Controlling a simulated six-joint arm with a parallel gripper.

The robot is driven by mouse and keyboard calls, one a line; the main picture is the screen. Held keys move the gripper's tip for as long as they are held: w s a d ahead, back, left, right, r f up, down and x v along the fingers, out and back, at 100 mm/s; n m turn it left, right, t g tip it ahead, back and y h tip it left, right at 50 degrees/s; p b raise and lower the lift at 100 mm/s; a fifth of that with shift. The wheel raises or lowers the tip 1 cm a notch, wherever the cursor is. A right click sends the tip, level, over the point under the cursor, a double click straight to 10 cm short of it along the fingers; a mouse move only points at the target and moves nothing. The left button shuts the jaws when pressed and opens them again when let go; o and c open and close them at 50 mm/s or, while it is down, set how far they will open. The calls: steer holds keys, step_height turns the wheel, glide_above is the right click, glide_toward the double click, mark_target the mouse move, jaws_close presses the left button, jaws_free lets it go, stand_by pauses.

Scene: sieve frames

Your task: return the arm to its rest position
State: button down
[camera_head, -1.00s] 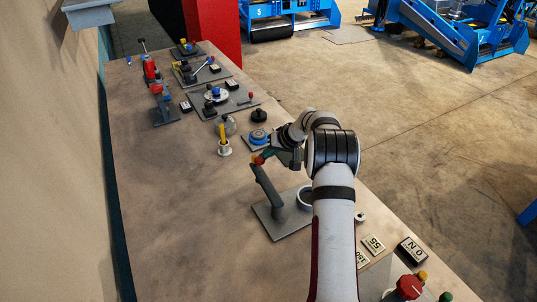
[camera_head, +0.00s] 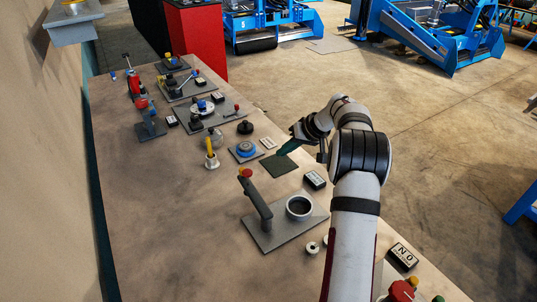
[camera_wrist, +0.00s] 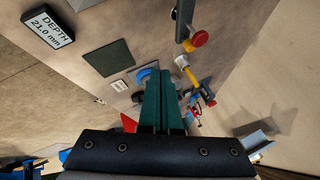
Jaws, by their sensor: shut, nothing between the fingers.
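My gripper (camera_head: 288,147) is at the end of my grey and black arm, above the right edge of the table (camera_head: 160,230). It points left over a dark green pad. In the wrist view its two green fingers (camera_wrist: 163,85) lie side by side with no object between them. The fingers are shut and touch nothing that I can see. They partly cover a blue round piece (camera_wrist: 147,78) in the wrist view.
A grey stand with a lever and a black-lined cup (camera_head: 299,207) is in front of the gripper. The dark green pad (camera_head: 279,166), a depth display (camera_head: 314,180) and a blue dial (camera_head: 246,149) are close by. Several fixtures stand farther back. Open floor (camera_head: 440,150) lies right.

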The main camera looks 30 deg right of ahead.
steer(key=s+a+r+g, duration=0.1)
steer(key=s+a+r, duration=0.2)
steer(key=s+a, duration=0.35)
steer(key=s+a+r+g, duration=0.2)
steer(key=s+a+r, duration=0.1)
steer(key=a, duration=0.7)
steer(key=s+a+r+g, duration=0.1)
steer(key=s+a+r, duration=0.25)
steer(key=a, duration=0.45)
steer(key=s+a+f+g, duration=0.1)
steer(key=s+a, duration=0.1)
steer(key=s, duration=0.6)
steer(key=s+a+f+m+g+h, duration=0.1)
steer(key=s+a+f, duration=0.1)
steer(key=s, duration=0.6)
steer(key=s+a+f, duration=0.2)
steer(key=s+a, duration=0.1)
steer(key=s, duration=0.5)
steer(key=shift+a+m+g, duration=0.4)
